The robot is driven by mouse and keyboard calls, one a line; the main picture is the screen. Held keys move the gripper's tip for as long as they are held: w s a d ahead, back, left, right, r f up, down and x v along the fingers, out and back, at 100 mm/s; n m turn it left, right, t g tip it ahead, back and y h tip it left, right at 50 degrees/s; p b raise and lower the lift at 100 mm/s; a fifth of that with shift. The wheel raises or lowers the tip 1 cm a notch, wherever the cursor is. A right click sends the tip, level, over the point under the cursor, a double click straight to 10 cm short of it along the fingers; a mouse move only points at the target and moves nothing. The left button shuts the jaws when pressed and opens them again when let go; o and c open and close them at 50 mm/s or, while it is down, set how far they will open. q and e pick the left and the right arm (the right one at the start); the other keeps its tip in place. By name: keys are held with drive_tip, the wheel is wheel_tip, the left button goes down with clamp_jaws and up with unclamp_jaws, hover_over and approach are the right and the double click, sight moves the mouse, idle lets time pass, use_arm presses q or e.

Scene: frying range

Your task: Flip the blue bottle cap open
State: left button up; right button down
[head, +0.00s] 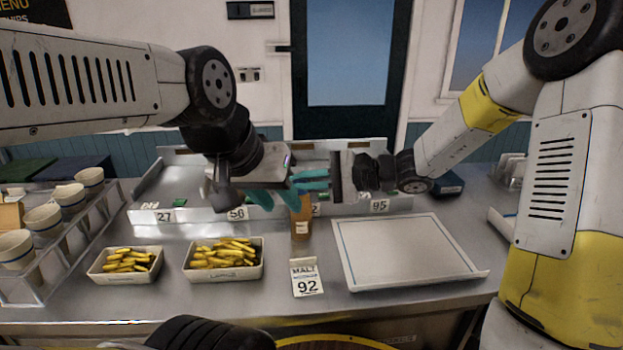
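A brown bottle (301,222) with a pale label stands on the steel counter near the middle of the head view. Its top is hidden behind teal gripper fingers, and I cannot make out a blue cap. My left gripper (290,188) is at the bottle's top, its teal fingers in front of and beside it. Whether they touch or grip the bottle is unclear. My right gripper (332,178) comes in from the right, close to the left one, just right of the bottle top. Its fingers are mostly hidden or merge with the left gripper's teal fingers.
Two trays of chips (125,263) (224,258) stand at front left. A malt sign marked 92 (306,278) stands in front of the bottle. An empty white tray (405,250) lies at right. A rack of cups (45,218) is far left. Low metal bins (180,215) stand behind.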

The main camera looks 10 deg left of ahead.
drive_tip(key=m, duration=0.1)
drive_tip(key=w+m+g+h, duration=0.1)
drive_tip(key=r+m, duration=0.1)
drive_tip(key=shift+w+a+m+g, duration=0.25)
drive_tip(key=shift+w+m+g, duration=0.05)
drive_tip(key=shift+m+g, duration=0.1)
drive_tip(key=shift+w+a+r+m+g+h, duration=0.15)
drive_tip(key=shift+w+m+g+h, duration=0.45)
drive_tip(key=shift+m+g, duration=0.45)
drive_tip(key=shift+w+a+m+g, duration=0.15)
drive_tip(key=shift+w+m+g, duration=0.35)
drive_tip(key=shift+m, duration=0.55)
drive_tip(key=shift+w+a+f+m+g, duration=0.15)
drive_tip(key=shift+w+f+m+g, duration=0.4)
drive_tip(key=shift+m+g, duration=0.8)
drive_tip(key=shift+w+a+f+m+g, duration=0.1)
drive_tip(key=shift+w+f+m+g, duration=0.5)
drive_tip(key=shift+m, duration=1.4)
drive_tip(key=shift+w+a+f+m+g, duration=0.15)
drive_tip(key=shift+w+f+m+g, duration=0.4)
drive_tip(key=shift+m+g, duration=0.8)
drive_tip(key=shift+m+t, duration=0.25)
drive_tip(key=shift+m, duration=0.15)
